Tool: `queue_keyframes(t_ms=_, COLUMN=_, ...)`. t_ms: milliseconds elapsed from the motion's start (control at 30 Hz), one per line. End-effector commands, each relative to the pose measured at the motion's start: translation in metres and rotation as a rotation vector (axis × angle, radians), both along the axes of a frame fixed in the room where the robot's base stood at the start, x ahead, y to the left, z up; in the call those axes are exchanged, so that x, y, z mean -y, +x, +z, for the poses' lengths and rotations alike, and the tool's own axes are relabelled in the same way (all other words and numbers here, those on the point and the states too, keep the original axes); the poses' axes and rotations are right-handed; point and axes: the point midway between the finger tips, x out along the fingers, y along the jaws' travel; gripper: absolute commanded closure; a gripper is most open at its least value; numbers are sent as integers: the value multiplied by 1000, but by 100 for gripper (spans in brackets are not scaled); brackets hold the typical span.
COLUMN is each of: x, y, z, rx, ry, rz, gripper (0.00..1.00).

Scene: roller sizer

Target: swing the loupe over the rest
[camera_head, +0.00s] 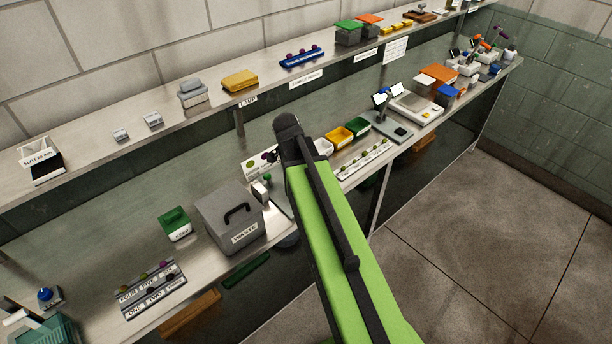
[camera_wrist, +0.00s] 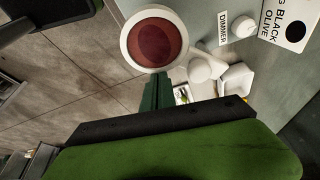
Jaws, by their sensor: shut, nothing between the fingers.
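In the wrist view a round loupe (camera_wrist: 154,40) with a white rim and a reddish-brown glass is at the top middle. Rounded white parts (camera_wrist: 203,69) stand to its right; whether they join the loupe is unclear. My gripper (camera_wrist: 157,92), with dark green fingers, is shut and empty just below the loupe's rim. I cannot tell if it touches the rim. A pale block (camera_wrist: 238,78) is right of the rounded parts; I cannot tell if it is the rest. In the head view my arm hides the gripper and most of this spot.
A dimmer knob (camera_wrist: 244,24) and a black olive sign (camera_wrist: 290,22) are close by on the right. In the head view a grey waste box (camera_head: 226,220) stands left of my arm, and yellow and green bins (camera_head: 340,138) stand to its right. The floor (camera_head: 480,240) is clear.

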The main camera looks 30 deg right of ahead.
Motion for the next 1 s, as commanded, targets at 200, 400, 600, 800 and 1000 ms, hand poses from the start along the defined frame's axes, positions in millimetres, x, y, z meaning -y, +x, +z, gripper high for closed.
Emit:
queue_keyframes(t_ms=200, x=4, y=-3, z=-1, rx=-1, ry=13, rz=-13, gripper=100)
queue_keyframes(t_ms=400, x=9, y=-5, z=-1, rx=-2, ry=13, rz=-20, gripper=100)
queue_keyframes(t_ms=600, x=11, y=-5, z=-2, rx=-3, ry=14, rz=-22, gripper=100)
queue_keyframes(t_ms=800, x=22, y=-6, z=-1, rx=-2, ry=11, rz=-23, gripper=100)
queue_keyframes(t_ms=1000, x=54, y=-7, z=6, rx=1, ry=7, rz=-21, gripper=100)
